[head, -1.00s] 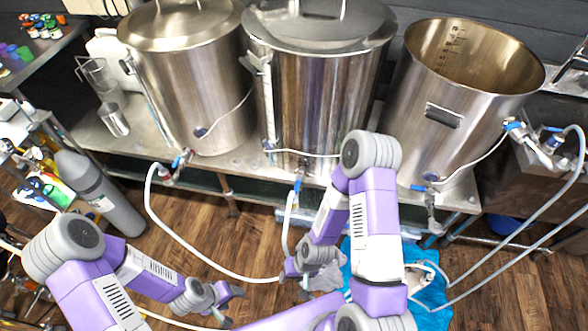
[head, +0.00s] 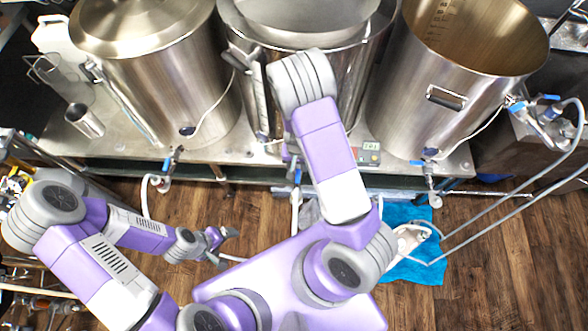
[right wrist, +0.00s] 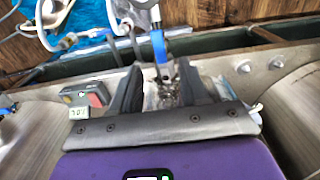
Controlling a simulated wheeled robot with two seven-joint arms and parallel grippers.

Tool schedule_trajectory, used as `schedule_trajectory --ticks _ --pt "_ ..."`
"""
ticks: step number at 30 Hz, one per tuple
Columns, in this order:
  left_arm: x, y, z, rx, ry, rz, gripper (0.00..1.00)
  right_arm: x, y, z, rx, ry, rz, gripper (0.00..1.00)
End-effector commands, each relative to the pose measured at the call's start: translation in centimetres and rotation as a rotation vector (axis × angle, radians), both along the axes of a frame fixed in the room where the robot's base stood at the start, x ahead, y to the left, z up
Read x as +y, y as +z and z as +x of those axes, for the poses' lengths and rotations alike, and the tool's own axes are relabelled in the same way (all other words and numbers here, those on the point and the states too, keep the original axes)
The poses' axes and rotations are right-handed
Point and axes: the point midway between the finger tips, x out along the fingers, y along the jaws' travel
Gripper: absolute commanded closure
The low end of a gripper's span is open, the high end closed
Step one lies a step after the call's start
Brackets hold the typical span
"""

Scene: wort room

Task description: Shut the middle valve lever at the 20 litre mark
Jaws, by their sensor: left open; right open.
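The middle kettle (head: 360,70) is a steel pot on the bench, partly hidden by my right arm. Its valve has a blue lever (head: 297,173), seen just below the bench's front edge. My right gripper is mostly hidden behind my arm in the head view. In the right wrist view my right gripper (right wrist: 160,85) is open, its dark fingers on either side of the blue lever (right wrist: 160,47). Contact cannot be told. A small digital display (head: 370,147) sits right of the valve; its digits are hard to read. My left gripper (head: 220,245) is open and empty, low at left.
The left kettle (head: 150,60) and right kettle (head: 430,110) have their own blue-levered valves (head: 172,160) (head: 430,165). Hoses hang in front of the bench. A blue cloth (head: 415,270) lies on the wooden floor. A metal cup (head: 85,120) stands at left.

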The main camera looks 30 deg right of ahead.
Motion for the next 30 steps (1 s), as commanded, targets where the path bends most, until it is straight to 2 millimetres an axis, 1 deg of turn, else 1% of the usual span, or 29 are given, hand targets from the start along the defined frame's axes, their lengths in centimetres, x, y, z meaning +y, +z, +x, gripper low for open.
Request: schedule_trajectory --ticks 9,12,17,24,25,30 --pt "0.0 -1.9 0.0 0.001 -0.001 0.0 0.13 0.0 -5.0 -0.1 0.003 -0.001 0.001 0.55" --pt "0.0 -2.3 0.0 0.0 -0.001 0.0 0.13 -0.1 -6.2 0.0 0.001 -0.001 -0.001 0.55" --pt "0.0 -2.6 0.0 0.0 -0.001 0.0 0.13 0.0 -7.0 -0.1 0.001 0.001 0.001 0.55" --pt "0.0 -2.5 0.0 0.0 -0.001 0.0 0.13 0.0 -7.0 0.0 0.0 0.001 0.0 0.55" --pt "0.0 -2.5 0.0 0.0 -0.001 0.0 0.13 0.0 -7.0 0.0 0.0 0.001 0.0 0.57" --pt "0.0 -2.5 0.0 0.0 -0.001 0.0 0.13 0.0 -7.0 0.0 0.0 0.001 0.0 0.83"
